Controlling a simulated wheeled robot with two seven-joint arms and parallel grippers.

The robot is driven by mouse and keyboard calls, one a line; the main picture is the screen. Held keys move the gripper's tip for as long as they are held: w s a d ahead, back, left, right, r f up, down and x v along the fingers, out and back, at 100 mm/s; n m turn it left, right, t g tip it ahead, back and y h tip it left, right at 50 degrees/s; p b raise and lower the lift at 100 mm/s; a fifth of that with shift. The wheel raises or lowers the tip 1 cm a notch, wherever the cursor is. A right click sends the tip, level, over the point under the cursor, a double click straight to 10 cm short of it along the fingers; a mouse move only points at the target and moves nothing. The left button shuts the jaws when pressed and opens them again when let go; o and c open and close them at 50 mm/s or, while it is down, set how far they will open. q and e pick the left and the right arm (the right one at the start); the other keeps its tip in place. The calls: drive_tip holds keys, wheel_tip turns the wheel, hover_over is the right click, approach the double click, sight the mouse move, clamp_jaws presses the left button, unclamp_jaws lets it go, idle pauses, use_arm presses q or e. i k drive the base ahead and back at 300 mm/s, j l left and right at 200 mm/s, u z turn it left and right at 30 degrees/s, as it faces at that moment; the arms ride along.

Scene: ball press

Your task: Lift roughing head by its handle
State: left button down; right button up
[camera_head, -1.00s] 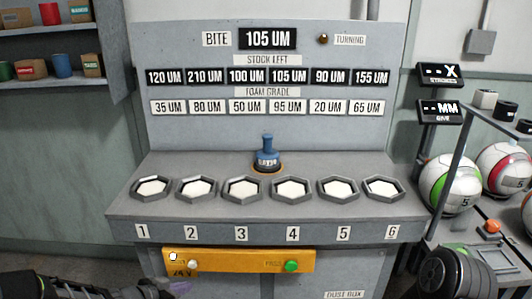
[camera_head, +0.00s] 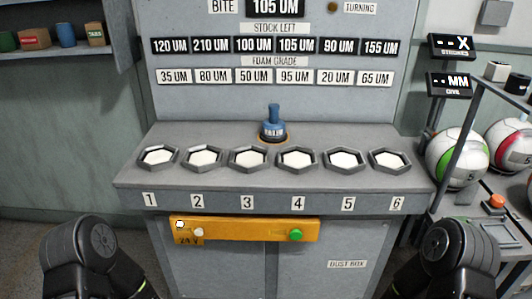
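The roughing head appears to be the small blue tool (camera_head: 273,127) with an upright blue handle. It stands on an orange-ringed dark base at the back middle of the grey bench (camera_head: 130,174), behind the row of hexagonal cups. A label on its front is too small to read. Dark rounded links of my arms show at the lower left and lower right, in front of the bench. Neither gripper's fingers are in view. Nothing touches the blue tool.
Several hexagonal cups with white pads, such as cup 1 (camera_head: 158,156), line the bench. A yellow panel (camera_head: 250,229) with a green button (camera_head: 296,235) is on its front. Balls (camera_head: 455,158) sit on a rack at the right. A display board (camera_head: 275,75) stands behind.

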sight(274, 128)
drive_tip(key=u, duration=1.8)
drive_tip(key=k+l, duration=0.65)
drive_tip(key=k, duration=0.05)
